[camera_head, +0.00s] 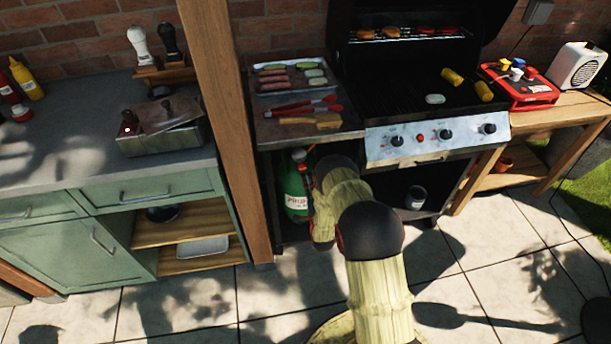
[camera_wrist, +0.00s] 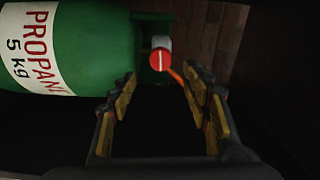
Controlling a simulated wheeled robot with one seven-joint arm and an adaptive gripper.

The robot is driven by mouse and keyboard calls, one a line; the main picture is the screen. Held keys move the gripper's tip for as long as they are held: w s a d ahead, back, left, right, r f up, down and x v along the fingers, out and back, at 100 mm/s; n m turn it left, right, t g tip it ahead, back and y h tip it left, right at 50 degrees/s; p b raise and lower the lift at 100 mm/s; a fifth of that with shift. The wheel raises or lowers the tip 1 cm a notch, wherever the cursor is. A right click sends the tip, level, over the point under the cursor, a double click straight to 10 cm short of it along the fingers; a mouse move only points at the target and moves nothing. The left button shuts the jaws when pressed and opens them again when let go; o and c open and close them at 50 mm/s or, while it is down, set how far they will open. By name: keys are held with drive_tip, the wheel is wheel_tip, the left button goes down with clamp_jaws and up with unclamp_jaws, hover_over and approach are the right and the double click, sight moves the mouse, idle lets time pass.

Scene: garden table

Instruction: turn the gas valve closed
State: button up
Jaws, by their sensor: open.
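A green propane bottle (camera_head: 294,188) stands in the cabinet under the grill's side shelf, partly hidden by my arm. In the wrist view the propane bottle (camera_wrist: 90,60) lies sideways across the upper left, with a white label. A round red valve knob (camera_wrist: 160,60) with a white line across its face is at its top end. An orange-red hose or lever runs from beside the knob down to the right. My gripper (camera_wrist: 163,95) is open, its fingers on either side below the knob, apart from it. In the head view my gripper is hidden behind my arm.
The grill (camera_head: 425,135) stands above the cabinet, with knobs along its front. A wooden post (camera_head: 222,120) is left of the cabinet opening. A dark cup (camera_head: 416,197) stands on the cabinet's lower shelf. A brick wall shows behind the valve in the wrist view.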

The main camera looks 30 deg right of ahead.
drive_tip(key=shift+v, duration=1.15)
